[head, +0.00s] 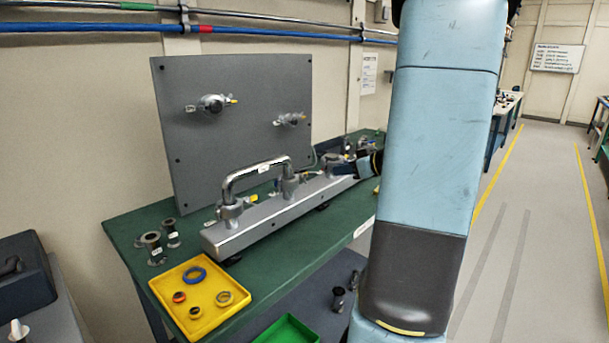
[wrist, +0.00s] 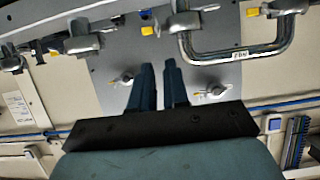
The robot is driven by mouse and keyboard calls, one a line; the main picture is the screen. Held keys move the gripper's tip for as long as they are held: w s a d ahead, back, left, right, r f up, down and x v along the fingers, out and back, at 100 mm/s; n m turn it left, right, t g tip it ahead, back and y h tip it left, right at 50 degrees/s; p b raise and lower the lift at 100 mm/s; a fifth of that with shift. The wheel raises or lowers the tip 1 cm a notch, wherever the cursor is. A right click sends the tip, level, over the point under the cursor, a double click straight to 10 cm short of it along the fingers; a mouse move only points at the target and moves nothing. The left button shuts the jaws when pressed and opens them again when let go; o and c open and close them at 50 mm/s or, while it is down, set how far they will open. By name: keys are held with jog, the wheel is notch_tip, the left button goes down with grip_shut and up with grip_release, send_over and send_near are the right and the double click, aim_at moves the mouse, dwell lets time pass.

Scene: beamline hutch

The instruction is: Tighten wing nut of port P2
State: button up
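A grey manifold bar (head: 275,222) lies along the green bench, with clamped ports on top. A bent metal pipe (head: 258,172) joins two of them, and it also shows in the wrist view (wrist: 238,52). My gripper (head: 366,166) is beside a port (head: 337,165) farther along the bar. In the wrist view my gripper (wrist: 158,66) has its fingers apart with a narrow, empty gap. A clamped port (wrist: 184,20) is beyond the fingertips, apart from them. Another clamp (wrist: 80,38) is to the left. I cannot read which port is P2; its wing nut is not clearly distinguishable.
A grey upright panel (head: 240,100) with two clamped fittings stands behind the bar. A yellow tray (head: 222,322) with several rings and small metal fittings (head: 152,243) are at the bench's near end. A green bin (head: 287,332) is below. The floor at right is clear.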

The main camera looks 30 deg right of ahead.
aim_at(305, 178)
jog(key=x, duration=1.3)
jog(key=shift+w, duration=0.45)
jog(key=shift+f, duration=0.1)
grip_shut()
